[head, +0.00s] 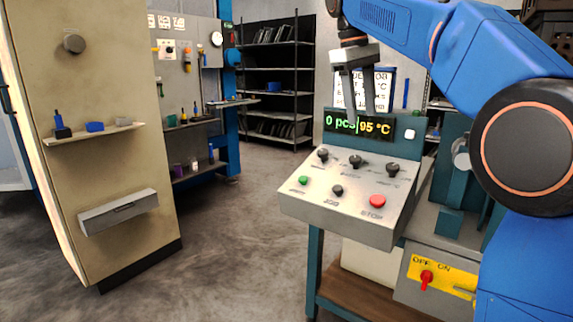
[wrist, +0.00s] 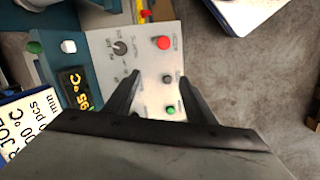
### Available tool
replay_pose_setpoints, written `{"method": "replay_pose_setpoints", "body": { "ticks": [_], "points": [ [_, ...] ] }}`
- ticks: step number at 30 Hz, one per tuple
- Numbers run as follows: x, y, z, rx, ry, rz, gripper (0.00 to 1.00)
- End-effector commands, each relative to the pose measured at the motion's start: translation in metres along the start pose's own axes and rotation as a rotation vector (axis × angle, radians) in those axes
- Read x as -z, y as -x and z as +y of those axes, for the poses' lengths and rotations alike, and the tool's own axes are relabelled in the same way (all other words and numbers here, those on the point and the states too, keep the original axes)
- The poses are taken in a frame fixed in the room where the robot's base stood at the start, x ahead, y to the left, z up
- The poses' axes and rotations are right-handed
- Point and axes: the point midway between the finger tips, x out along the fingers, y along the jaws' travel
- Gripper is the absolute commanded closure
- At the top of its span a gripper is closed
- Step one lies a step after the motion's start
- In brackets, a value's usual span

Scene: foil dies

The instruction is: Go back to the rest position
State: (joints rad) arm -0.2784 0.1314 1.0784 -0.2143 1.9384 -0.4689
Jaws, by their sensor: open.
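My gripper (head: 361,112) hangs from my blue arm in the head view, in front of the display (head: 357,124) at the back of the control panel (head: 347,215). Its fingers point down, stand apart and hold nothing. The display reads 0 pcs and 95 °C. In the wrist view the open fingers of my gripper (wrist: 158,92) show over the panel, with knobs, a red button and a green button beyond them. I cannot tell how far the fingertips are from the panel surface.
A beige cabinet (head: 100,180) with a small shelf (head: 94,132) stands at left. A dark shelving rack (head: 276,90) stands at the back. A yellow plate with a red switch (head: 426,277) is below the panel. The floor (head: 225,235) between cabinet and panel is clear.

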Motion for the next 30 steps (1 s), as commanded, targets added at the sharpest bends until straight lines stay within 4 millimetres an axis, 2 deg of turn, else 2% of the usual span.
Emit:
{"method": "replay_pose_setpoints", "body": {
  "ticks": [8, 17, 23, 30],
  "points": [
    [-0.011, -0.006, -0.002, 0.000, -0.018, 0.014, 0.50],
    [-0.035, -0.020, -0.005, -0.002, -0.061, 0.044, 0.50],
    [-0.061, -0.039, -0.013, -0.001, -0.107, 0.076, 0.50],
    [-0.112, -0.083, -0.033, 0.005, -0.207, 0.142, 0.50]
  ]
}}
